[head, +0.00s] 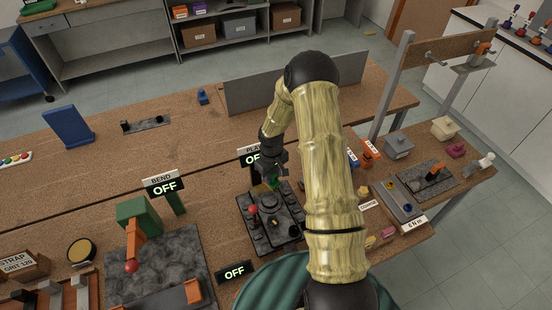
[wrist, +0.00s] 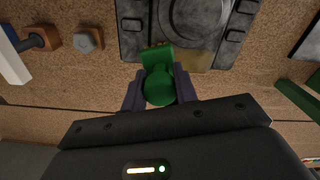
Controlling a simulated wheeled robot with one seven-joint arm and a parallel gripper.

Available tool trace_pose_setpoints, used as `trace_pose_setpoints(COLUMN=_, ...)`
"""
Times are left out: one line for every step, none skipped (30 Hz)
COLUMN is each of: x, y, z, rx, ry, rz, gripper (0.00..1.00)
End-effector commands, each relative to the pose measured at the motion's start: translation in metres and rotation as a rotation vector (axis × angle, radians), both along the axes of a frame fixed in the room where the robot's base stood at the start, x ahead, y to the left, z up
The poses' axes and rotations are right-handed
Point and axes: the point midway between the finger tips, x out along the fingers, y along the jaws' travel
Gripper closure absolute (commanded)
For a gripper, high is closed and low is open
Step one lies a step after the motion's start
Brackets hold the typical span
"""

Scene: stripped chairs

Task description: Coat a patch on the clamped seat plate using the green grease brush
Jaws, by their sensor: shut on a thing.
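My gripper (wrist: 158,100) is shut on the green grease brush (wrist: 158,82), whose head points away from the jaws. In the head view the brush (head: 272,183) shows as a small green patch below my gripper (head: 270,170). The dark grey seat plate fixture (wrist: 132,42) lies just beyond the jaws, with a raised ring and small dark blocks on it. The brush head overlaps its near edge; I cannot tell whether it touches. A yellowish-brown patch (wrist: 200,60) shows on the plate right of the brush. In the head view the fixture (head: 285,232) is partly hidden by my arm.
A red-knobbed lever (head: 252,210) stands on the fixture's left. A green bending machine (head: 138,215) with an orange arm stands farther left. OFF signs (head: 234,272) stand nearby. A grey upright panel (head: 250,95) is behind. Trays and small parts lie right, including a grey tray (head: 398,203).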

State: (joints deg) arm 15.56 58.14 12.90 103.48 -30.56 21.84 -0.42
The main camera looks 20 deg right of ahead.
Motion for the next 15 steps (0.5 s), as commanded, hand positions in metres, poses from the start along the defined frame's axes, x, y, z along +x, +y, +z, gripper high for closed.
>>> trace_pose_setpoints(x=0.0, y=-0.004, z=0.0, rx=0.0, ry=0.001, rz=0.0, gripper=0.92)
trace_pose_setpoints(x=0.0, y=-0.006, z=0.0, rx=0.0, ry=0.0, rz=0.001, gripper=0.92)
trace_pose_setpoints(x=0.001, y=-0.005, z=0.006, rx=0.0, ry=0.0, rz=0.003, gripper=0.92)
trace_pose_setpoints(x=0.0, y=-0.004, z=0.008, rx=0.0, ry=0.0, rz=0.004, gripper=0.92)
trace_pose_setpoints(x=0.001, y=-0.005, z=0.018, rx=-0.001, ry=-0.004, rz=0.003, gripper=0.92)
trace_pose_setpoints(x=0.001, y=-0.004, z=0.028, rx=-0.001, ry=-0.004, rz=0.004, gripper=0.92)
trace_pose_setpoints(x=0.0, y=-0.004, z=0.028, rx=-0.001, ry=-0.001, rz=0.005, gripper=0.92)
trace_pose_setpoints(x=0.0, y=-0.004, z=0.03, rx=0.0, ry=-0.001, rz=0.005, gripper=0.92)
trace_pose_setpoints(x=0.0, y=-0.003, z=0.034, rx=0.0, ry=0.0, rz=0.006, gripper=0.92)
trace_pose_setpoints(x=0.0, y=-0.003, z=0.036, rx=0.0, ry=0.0, rz=0.007, gripper=0.92)
trace_pose_setpoints(x=0.0, y=-0.003, z=0.039, rx=-0.001, ry=0.0, rz=0.007, gripper=0.92)
trace_pose_setpoints(x=0.0, y=-0.003, z=0.043, rx=-0.001, ry=0.0, rz=0.008, gripper=0.92)
trace_pose_setpoints(x=0.0, y=-0.002, z=0.045, rx=-0.001, ry=0.0, rz=0.008, gripper=0.92)
trace_pose_setpoints(x=0.0, y=-0.002, z=0.048, rx=-0.001, ry=0.0, rz=0.008, gripper=0.92)
trace_pose_setpoints(x=0.0, y=-0.002, z=0.052, rx=-0.001, ry=0.0, rz=0.009, gripper=0.92)
